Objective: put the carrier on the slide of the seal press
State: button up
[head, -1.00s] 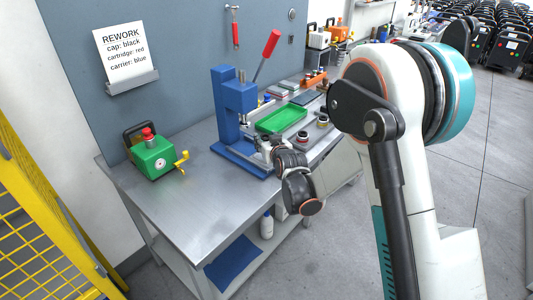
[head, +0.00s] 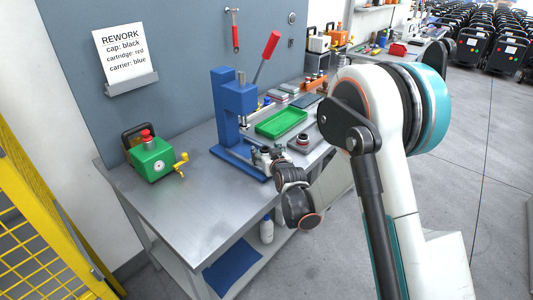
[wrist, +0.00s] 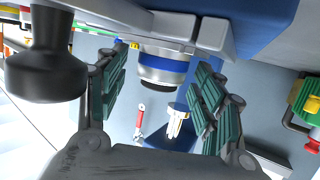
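The carrier (wrist: 163,68) shows in the wrist view as a short round part with a blue band, silver rings and a dark end. It is upside down in this picture and meets the grey slide (wrist: 212,35) of the seal press; full seating cannot be told. My gripper (wrist: 160,75) is open, with its green-padded fingers on both sides of the carrier and a gap on each side. In the head view the blue seal press (head: 228,110) stands on the bench, and my gripper (head: 262,157) is low at its front, hiding the carrier and most of the slide.
A black knob (wrist: 45,60) is close to my left finger in the wrist view. A green tray (head: 280,123) and another round part (head: 303,138) on a grey plate are right of the press. The front-left bench is clear.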

jog(key=shift+r, duration=0.2)
jog(key=v, duration=0.7)
jog(key=shift+s+d, duration=0.1)
jog(key=shift+s, duration=0.15)
jog(key=s+d+r+m+g+h, duration=0.2)
jog(key=s+d+r+g+h, duration=0.1)
jog(key=s+d+r, duration=1)
jog(key=s+d+g, duration=0.2)
jog(key=s+d, duration=0.1)
jog(key=s, duration=0.8)
jog(key=s+d+f+m+g+h, duration=0.1)
jog(key=s+d, duration=0.3)
jog(key=s, duration=0.8)
jog(key=shift+s+d+f+m+g+h, duration=0.2)
jog(key=shift+d+f+m+g+h, duration=0.1)
jog(key=shift+f+g, duration=0.1)
